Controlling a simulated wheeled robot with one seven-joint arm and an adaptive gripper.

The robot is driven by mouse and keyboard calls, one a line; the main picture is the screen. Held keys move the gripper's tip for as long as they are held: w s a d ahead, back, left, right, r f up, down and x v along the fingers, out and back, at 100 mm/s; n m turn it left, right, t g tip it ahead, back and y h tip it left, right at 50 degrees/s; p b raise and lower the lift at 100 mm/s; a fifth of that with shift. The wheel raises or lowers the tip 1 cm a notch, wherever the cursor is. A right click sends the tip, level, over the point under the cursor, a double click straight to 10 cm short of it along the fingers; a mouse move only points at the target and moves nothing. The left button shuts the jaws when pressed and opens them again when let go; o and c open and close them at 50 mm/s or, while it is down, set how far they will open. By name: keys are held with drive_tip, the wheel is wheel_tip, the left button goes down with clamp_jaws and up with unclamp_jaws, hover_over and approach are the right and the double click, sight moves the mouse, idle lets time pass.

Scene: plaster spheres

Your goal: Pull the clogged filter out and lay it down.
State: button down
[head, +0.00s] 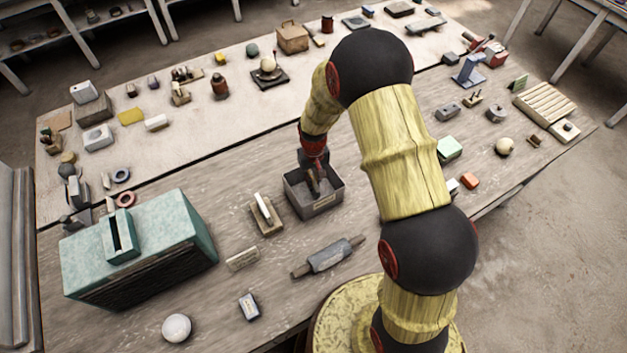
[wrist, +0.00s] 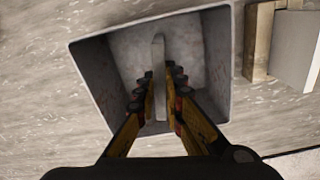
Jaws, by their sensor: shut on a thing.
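My gripper (wrist: 160,78) is shut on a thin grey plate, which looks to be the clogged filter (wrist: 158,52). The filter stands on edge between the fingers, inside the open grey metal bin (wrist: 88,75). I cannot tell whether it touches the bin floor. In the head view my gripper (head: 314,180) reaches down into the same bin (head: 318,208), and the filter is mostly hidden. The teal housing (head: 160,225) stands at the left, with a dark, seemingly empty slot (head: 117,232) in its raised top.
A pale block on a wooden holder (head: 266,214) stands just left of the bin. A grey roller-like tool (head: 328,256), a small sign (head: 242,258), a small box (head: 249,306) and a white ball (head: 176,328) lie nearer. Bare tabletop shows between them.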

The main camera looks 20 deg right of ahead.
drive_tip(key=shift+f, duration=0.2)
drive_tip(key=c, duration=1.8)
unclamp_jaws()
drive_tip(key=shift+r, duration=0.15)
drive_tip(key=shift+r+p, duration=1.05)
drive_tip(key=shift+r, duration=0.9)
